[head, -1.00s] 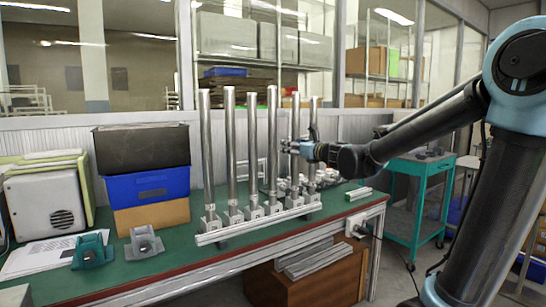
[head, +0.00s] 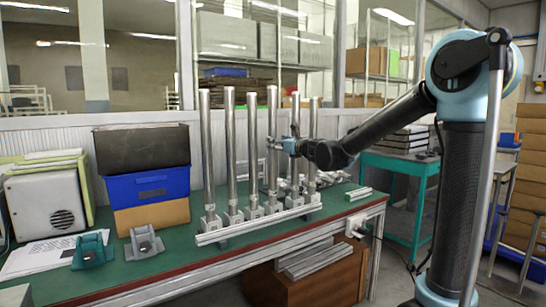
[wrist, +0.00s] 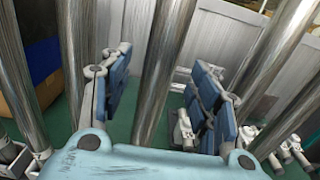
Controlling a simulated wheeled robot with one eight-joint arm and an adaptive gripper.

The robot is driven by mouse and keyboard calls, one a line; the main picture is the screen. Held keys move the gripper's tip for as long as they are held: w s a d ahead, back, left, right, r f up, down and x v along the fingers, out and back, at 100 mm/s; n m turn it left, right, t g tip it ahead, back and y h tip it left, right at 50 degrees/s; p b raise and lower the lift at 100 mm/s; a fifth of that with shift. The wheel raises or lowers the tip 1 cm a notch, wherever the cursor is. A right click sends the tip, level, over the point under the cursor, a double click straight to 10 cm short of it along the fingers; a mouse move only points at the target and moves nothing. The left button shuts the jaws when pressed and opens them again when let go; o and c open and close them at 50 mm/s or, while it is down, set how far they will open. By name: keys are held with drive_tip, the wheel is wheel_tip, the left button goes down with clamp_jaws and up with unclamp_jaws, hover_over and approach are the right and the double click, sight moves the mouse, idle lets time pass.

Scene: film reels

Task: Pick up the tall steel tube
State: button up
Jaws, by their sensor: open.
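Several upright steel tubes stand in a row in small sockets on a pale rail on the bench. They look alike, with slightly different heights. The fourth from the left (head: 272,112) is among the tallest. My gripper (head: 271,143) is at this tube's upper half, reaching in from the right. In the wrist view, my open gripper (wrist: 165,95) has one blue-padded finger on each side of a steel tube (wrist: 160,70), with a visible gap on both sides. I cannot tell how deep the tube sits between the fingers. Neighbouring tubes stand outside both fingers.
The tubes' rail (head: 255,223) lies on the green bench (head: 180,255). A blue bin (head: 148,186) stands at left, beside a pale machine (head: 45,205). Two small brackets lie in front. A teal cart (head: 400,190) stands behind at right. Adjacent tubes leave narrow gaps.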

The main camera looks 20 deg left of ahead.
drive_tip(key=x, duration=0.4)
drive_tip(key=shift+w+a+r, duration=0.15)
drive_tip(key=shift+w+a, duration=0.05)
drive_tip(key=shift+w, duration=0.15)
clamp_jaws()
